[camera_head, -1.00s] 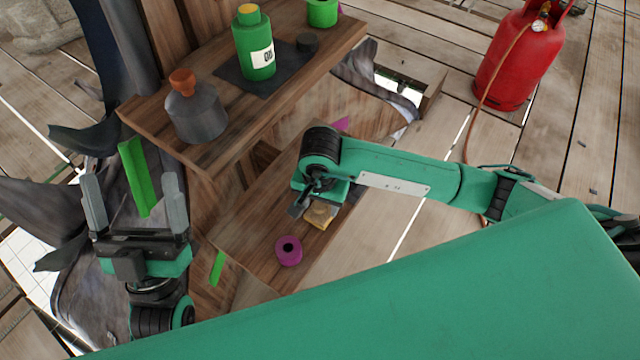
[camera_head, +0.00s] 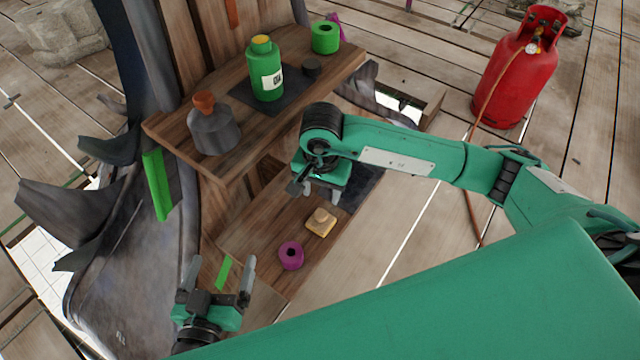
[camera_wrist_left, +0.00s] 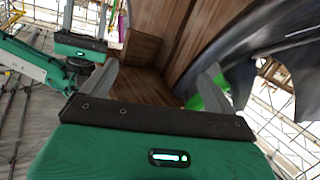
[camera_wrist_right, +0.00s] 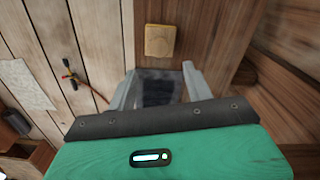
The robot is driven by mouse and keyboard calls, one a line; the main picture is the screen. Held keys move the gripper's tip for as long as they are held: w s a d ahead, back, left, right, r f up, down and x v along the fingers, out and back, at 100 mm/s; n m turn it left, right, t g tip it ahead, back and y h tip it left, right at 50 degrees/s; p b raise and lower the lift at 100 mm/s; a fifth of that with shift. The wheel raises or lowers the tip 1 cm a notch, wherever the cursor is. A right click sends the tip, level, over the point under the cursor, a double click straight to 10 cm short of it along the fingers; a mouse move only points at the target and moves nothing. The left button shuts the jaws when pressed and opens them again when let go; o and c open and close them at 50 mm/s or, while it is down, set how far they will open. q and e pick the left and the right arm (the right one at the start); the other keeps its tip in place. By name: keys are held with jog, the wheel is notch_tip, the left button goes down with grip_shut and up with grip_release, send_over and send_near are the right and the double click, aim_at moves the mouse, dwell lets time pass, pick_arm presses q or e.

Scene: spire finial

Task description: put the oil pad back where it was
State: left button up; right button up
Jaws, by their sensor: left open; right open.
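I cannot tell for sure which thing is the oil pad. A tan block with a round knob (camera_head: 320,222) lies on the lower wooden shelf, and it also shows in the right wrist view (camera_wrist_right: 160,40). A dark flat mat (camera_head: 364,186) lies farther back on that shelf; part of it shows between my right fingers (camera_wrist_right: 158,92). My right gripper (camera_head: 323,194) is open and empty above the shelf, apart from the tan block. My left gripper (camera_head: 221,264) is open and empty, left of the lower shelf.
A purple ring (camera_head: 291,256) lies near the tan block. A red gas cylinder (camera_head: 520,70) stands right.

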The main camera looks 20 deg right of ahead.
jog(key=s+a+r+m+g+y, duration=0.25)
jog(key=s+a+y, duration=0.25)
jog(key=s+a, duration=0.25)
jog(key=s+a+r+m+g+y, duration=0.2)
jog(key=s+a+r+g+y, duration=0.1)
jog(key=s+a+y, duration=0.5)
jog(key=a+r+m+t+y, duration=0.45)
jog(key=r+m+y, duration=0.45)
jog(key=r+m, duration=0.4)
jog(key=w+d+f+m+t+h, duration=0.2)
jog(key=w+d+m+t+h, duration=0.15)
jog(key=m+t, duration=0.8)
jog(key=w+d+f+m+t+h, duration=0.3)
jog(key=m+t, duration=0.4)
jog(key=m, duration=0.9)
pick_arm(q)
jog(key=shift+s+f+g+y, duration=0.3)
jog(key=shift+s+f+g, duration=0.6)
jog(key=shift+s+f, duration=0.3)
pick_arm(e)
jog(key=s+d+f+m+g+h, duration=0.2)
jog(key=d+f+m+h, duration=0.1)
jog(key=f+m, duration=0.4)
jog(key=s+d+f+m+g+h, duration=0.2)
jog(key=d+f+m+h, duration=0.2)
jog(key=m, duration=0.5)
notch_tip(320, 180, down, 3)
jog(key=shift+s+h, duration=0.4)
jog(key=shift+h, duration=0.65)
